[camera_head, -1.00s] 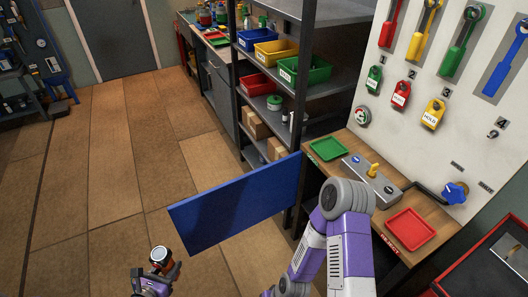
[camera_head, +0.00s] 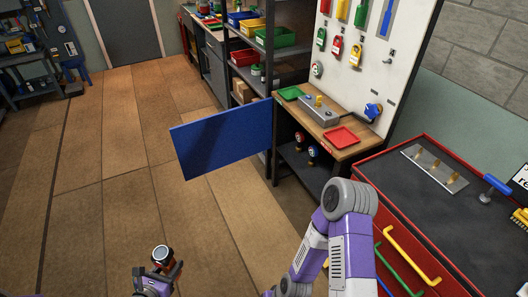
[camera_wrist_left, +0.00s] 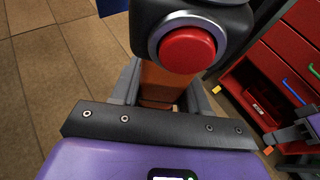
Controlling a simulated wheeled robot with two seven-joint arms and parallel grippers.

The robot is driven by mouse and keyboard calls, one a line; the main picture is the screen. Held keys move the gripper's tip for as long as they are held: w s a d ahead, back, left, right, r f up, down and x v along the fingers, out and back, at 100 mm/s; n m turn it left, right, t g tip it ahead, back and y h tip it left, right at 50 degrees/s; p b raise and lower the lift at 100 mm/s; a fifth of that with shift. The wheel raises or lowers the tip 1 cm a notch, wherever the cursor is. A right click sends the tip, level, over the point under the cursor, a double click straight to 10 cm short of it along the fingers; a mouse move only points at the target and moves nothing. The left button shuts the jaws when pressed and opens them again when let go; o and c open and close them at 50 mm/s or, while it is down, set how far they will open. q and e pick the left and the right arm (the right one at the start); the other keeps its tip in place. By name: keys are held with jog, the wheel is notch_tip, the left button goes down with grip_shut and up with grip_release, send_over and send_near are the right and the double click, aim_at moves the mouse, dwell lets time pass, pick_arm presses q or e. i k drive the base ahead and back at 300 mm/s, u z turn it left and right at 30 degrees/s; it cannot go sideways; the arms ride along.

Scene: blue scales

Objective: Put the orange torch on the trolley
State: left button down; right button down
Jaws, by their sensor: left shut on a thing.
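The orange torch (camera_head: 161,255) is upright in my left gripper (camera_head: 156,272), low in the head view, above the floor. In the left wrist view the torch's dark head with a red button (camera_wrist_left: 188,50) fills the top middle, and its orange body (camera_wrist_left: 160,84) is between the fingers of my left gripper (camera_wrist_left: 160,92), which is shut on it. The red trolley (camera_head: 456,215) with a dark top stands at the right, well apart from the torch. My right arm crosses the lower middle; what seems to be its gripper shows only partly in the left wrist view.
A blue panel (camera_head: 222,140) juts out in front of the shelves. A wooden bench (camera_head: 350,150) holds a green tray (camera_head: 291,93) and a red tray (camera_head: 342,137). A metal block with brass pegs (camera_head: 435,166) and a blue-handled tool (camera_head: 494,186) occupy part of the trolley top. Floor at left is clear.

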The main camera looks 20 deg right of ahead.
aim_at(438, 216)
jog(key=k, duration=0.85)
jog(key=z, duration=2.4)
jog(key=i, duration=0.45)
jog(key=z, duration=0.1)
